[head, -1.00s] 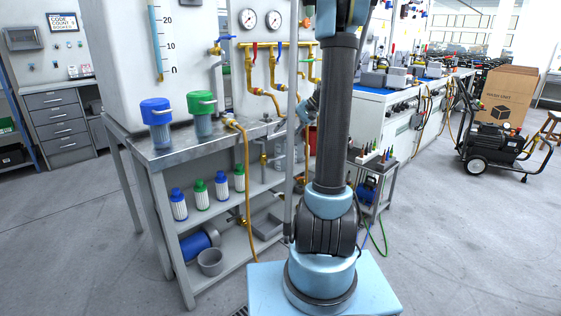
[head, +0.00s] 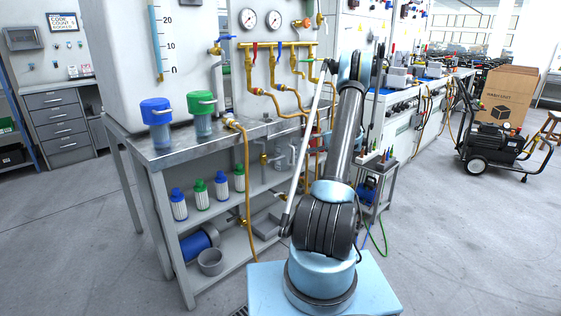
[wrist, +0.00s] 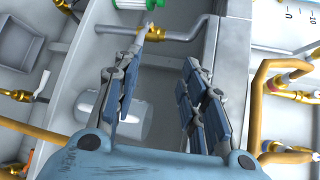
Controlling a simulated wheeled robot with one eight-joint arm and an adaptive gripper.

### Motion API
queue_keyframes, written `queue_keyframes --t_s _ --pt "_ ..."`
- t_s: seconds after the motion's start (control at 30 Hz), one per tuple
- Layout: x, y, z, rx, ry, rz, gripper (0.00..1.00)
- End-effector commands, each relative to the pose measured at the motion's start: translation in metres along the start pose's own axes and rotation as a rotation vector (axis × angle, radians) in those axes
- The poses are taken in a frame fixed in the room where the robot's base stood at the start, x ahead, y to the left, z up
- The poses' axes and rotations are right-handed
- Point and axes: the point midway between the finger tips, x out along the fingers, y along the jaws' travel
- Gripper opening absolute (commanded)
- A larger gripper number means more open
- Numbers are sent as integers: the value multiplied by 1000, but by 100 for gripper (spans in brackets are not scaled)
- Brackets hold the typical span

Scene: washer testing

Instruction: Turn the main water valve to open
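My gripper (wrist: 163,60) is open in the wrist view, with its dark blue-padded fingers apart and nothing visible between them. A brass fitting (wrist: 166,34) on a grey pipe lies beyond the left fingertip. Whether they touch is unclear. Another brass fitting with a grey lever (wrist: 42,86) is at the left. I cannot tell which one is the main water valve. In the head view, a blue-handled valve (head: 217,48) sits beside the white tank, and a red-handled valve (head: 255,50) is on the brass pipework. My gripper is not clearly visible there; my arm hides part of the bench.
The steel bench (head: 180,157) holds the blue-topped filter (head: 157,112) and green-topped filter (head: 202,105). A yellow hose (head: 248,185) hangs down its front. A small tool cart (head: 375,165) stands right of my arm. A compressor (head: 490,145) is farther right. Floor at the right is open.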

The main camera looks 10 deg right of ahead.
Motion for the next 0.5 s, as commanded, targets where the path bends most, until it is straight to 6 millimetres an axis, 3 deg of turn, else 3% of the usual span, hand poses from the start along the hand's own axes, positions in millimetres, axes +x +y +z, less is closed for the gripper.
queue_keyframes --t_s 0.03,0.2,0.5 --pt "-6 14 -7 -3 -1 -22 39" --pt "-17 43 -19 -17 -9 -83 39" --pt "-20 61 -24 -27 -16 -121 39"
